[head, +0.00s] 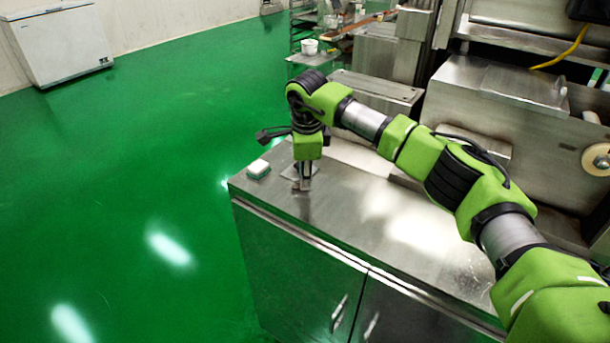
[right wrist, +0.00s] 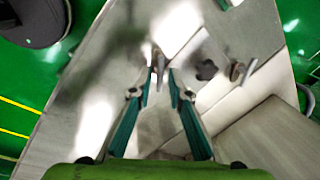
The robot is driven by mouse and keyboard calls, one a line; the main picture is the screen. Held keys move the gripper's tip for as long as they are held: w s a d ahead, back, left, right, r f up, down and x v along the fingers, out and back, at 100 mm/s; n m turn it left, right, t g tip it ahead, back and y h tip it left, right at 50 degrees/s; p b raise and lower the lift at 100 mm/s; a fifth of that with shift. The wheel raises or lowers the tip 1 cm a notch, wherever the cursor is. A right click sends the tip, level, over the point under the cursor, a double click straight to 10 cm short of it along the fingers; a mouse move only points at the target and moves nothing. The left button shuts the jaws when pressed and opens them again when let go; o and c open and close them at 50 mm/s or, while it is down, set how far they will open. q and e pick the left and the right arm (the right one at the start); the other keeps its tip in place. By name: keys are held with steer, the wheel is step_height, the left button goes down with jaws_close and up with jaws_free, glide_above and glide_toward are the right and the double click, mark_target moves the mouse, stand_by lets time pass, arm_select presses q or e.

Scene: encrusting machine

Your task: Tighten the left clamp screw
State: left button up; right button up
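My right gripper (head: 303,180) points straight down over the steel cabinet top, near its far left corner. In the right wrist view its two teal-padded fingers (right wrist: 159,79) stand apart with a narrow gap between the tips. A small metal clamp screw (right wrist: 158,61) shows in line with that gap, just beyond or between the tips; I see no clear contact. A second, similar metal screw (right wrist: 237,70) stands to the right, beyond a dark lobed knob or opening (right wrist: 206,70) on a light metal plate. In the head view the gripper mostly hides the clamp. My left gripper is not in view.
The steel cabinet top (head: 365,210) is mostly clear. The steel machine (head: 475,110) rises behind and to the right. Open green floor (head: 130,180) lies left.

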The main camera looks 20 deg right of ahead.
steer(key=shift+r, duration=0.1)
jaws_close()
